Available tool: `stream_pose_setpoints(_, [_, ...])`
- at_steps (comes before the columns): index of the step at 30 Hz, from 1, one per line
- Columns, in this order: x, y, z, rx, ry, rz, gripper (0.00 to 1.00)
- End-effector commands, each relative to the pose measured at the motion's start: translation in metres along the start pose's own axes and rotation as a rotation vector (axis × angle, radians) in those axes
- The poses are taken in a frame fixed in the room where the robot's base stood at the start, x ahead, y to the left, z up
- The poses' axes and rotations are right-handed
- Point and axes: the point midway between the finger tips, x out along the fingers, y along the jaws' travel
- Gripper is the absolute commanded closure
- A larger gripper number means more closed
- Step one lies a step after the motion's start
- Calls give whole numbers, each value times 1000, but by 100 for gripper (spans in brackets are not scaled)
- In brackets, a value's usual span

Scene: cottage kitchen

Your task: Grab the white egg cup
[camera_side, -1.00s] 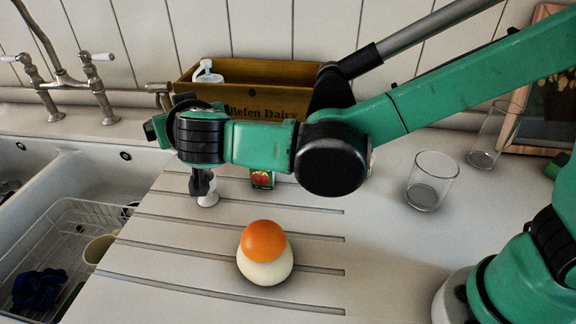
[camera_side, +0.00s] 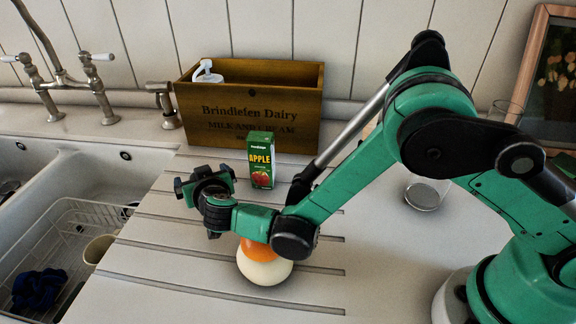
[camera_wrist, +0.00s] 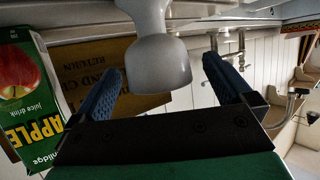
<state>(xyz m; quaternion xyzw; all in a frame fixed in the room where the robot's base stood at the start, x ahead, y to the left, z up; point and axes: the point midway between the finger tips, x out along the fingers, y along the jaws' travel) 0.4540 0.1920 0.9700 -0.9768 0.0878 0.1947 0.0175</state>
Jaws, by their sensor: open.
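The white egg cup (camera_wrist: 160,62) shows large in the wrist view, which is upside down. It appears between the two blue-padded fingers of my gripper (camera_wrist: 163,68), with gaps on both sides. My gripper is open and nothing is held. In the side view my gripper (camera_side: 205,184) is low over the ridged drainboard, left of the juice carton. The egg cup is hidden behind it there. How deep the cup lies between the fingers is unclear.
A green apple juice carton (camera_side: 261,160) stands close to the right of my gripper. A wooden dairy crate (camera_side: 250,100) is behind. An orange-topped cream round object (camera_side: 265,272) sits in front, under my forearm. A glass (camera_side: 424,194) stands right. The sink (camera_side: 35,180) lies left.

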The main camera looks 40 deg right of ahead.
Motion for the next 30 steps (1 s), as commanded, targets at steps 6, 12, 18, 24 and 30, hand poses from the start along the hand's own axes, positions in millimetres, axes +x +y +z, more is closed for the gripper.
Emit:
stream_pose_setpoints(6, [1,0,0,0,0,0,1])
stream_pose_setpoints(12, [1,0,0,0,0,0,55])
stream_pose_setpoints(18, [1,0,0,0,0,0,90])
stream_pose_setpoints(24, [0,0,-1,0,0,0,90])
stream_pose_setpoints(30, [-5,0,-13,0,0,0,90])
